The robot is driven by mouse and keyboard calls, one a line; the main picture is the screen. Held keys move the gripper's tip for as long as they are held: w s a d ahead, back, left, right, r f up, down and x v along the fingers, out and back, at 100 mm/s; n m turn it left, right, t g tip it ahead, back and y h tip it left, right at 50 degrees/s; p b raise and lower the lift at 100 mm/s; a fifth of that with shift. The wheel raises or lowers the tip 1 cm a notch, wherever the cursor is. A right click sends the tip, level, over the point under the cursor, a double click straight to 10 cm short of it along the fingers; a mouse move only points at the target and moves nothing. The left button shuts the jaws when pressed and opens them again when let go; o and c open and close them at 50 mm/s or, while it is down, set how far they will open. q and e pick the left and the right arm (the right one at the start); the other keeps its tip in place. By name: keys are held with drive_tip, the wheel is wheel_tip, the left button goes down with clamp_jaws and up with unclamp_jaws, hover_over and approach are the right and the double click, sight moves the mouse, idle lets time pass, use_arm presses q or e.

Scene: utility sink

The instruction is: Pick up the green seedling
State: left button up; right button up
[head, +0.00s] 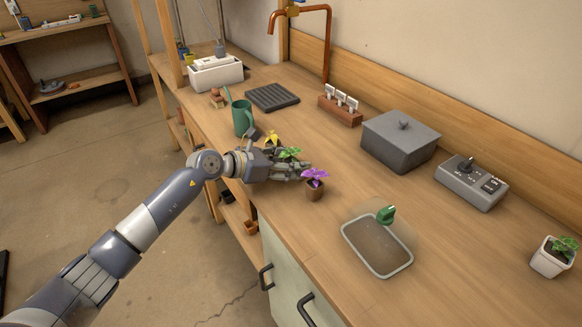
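The green seedling (290,153) shows only as leaves just behind the fingers of my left gripper (302,172); its pot is hidden by the gripper. My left gripper reaches in low over the front edge of the wooden counter. I cannot tell whether its fingers touch the seedling or whether they are open or shut. A purple seedling (315,175) in a small brown pot stands just right of the fingertips. A yellow seedling (272,138) shows behind the gripper. My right gripper is not in view.
A green watering can (242,117) stands left of the seedlings. A sink basin (377,247), grey lidded box (400,142), control box (471,182) and white-potted plant (553,258) are to the right.

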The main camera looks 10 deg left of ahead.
use_arm(q)
drive_tip(key=c, duration=0.8)
drive_tip(key=shift+o, duration=0.2)
